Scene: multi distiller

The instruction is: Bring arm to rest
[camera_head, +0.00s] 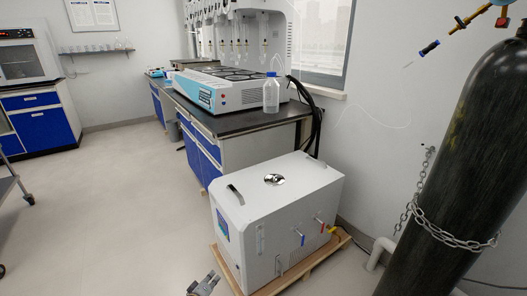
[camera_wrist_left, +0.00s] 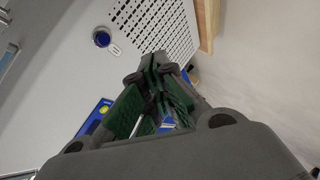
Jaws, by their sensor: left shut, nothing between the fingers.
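My left gripper (camera_head: 205,284) shows at the bottom edge of the head view, low in front of the white box unit (camera_head: 285,195). In the left wrist view its fingers (camera_wrist_left: 158,68) are closed together with nothing between them. Behind them is the box's white side with a perforated vent (camera_wrist_left: 165,25) and a round blue-centred knob (camera_wrist_left: 101,37). I cannot tell the exact gap between gripper and box, but no contact is visible. My right gripper is in neither view.
The box stands on a wooden pallet (camera_head: 305,262). Blue (camera_head: 302,240) and red-handled (camera_head: 320,224) valves stick out of its front. A chained black gas cylinder (camera_head: 455,160) stands at right. A dark-topped bench (camera_head: 245,122) with the distiller is behind. Floor (camera_head: 110,210) at left is clear.

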